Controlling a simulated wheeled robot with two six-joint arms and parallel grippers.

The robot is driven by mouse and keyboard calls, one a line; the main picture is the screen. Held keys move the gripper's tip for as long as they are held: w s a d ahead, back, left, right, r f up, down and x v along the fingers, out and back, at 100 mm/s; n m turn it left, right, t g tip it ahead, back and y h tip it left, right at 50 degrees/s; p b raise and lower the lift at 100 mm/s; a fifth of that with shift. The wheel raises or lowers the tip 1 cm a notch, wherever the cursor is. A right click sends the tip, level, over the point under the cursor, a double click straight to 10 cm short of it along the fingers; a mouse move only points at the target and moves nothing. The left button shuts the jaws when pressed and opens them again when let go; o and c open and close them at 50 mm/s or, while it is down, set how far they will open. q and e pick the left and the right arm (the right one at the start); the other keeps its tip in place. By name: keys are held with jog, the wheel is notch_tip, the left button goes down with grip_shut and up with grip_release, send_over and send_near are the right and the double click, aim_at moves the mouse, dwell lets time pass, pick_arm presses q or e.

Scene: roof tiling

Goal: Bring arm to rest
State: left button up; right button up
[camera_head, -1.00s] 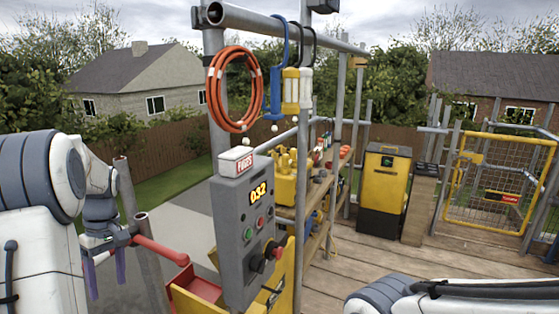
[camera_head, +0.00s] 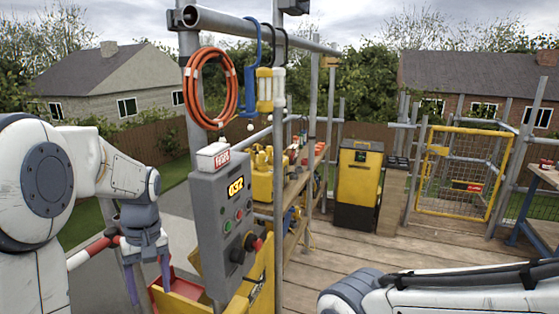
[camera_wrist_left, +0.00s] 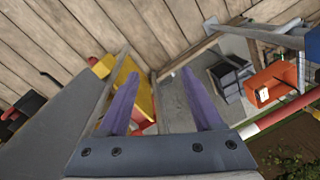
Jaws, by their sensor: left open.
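My left arm comes in from the left in the head view. Its gripper (camera_head: 149,282) points down, with two purple fingers apart and nothing between them. It hangs left of the grey control box (camera_head: 222,225), near a red and white rail (camera_head: 95,248). In the left wrist view the purple fingers (camera_wrist_left: 164,106) are spread wide and empty, above a grey surface and a yellow and red part. My right arm (camera_head: 450,288) lies low at the right of the head view; its gripper is out of the frame.
The control box shows 032 and hangs by a scaffold pole. An orange hose coil (camera_head: 209,90) hangs above it. A yellow and black cabinet (camera_head: 358,180) and a yellow mesh gate (camera_head: 462,172) stand farther back. The plank floor (camera_head: 350,250) in the middle is clear.

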pick_arm(q)
jog(key=s+d+m, duration=0.3)
jog(key=d, duration=0.4)
jog(key=s+d+m, duration=0.3)
jog(key=d+m, duration=0.1)
jog(key=d, duration=0.4)
jog(key=s+d+f+m, duration=0.1)
jog(key=s+d+m, duration=0.3)
jog(key=s, duration=0.3)
jog(key=s+d+m+t+h, duration=0.1)
jog(key=s+d+m, duration=0.3)
jog(key=s, duration=0.3)
jog(key=shift+d+f+m+h, duration=0.2)
jog(key=shift+f+m+h, duration=0.1)
jog(key=shift+f, duration=0.05)
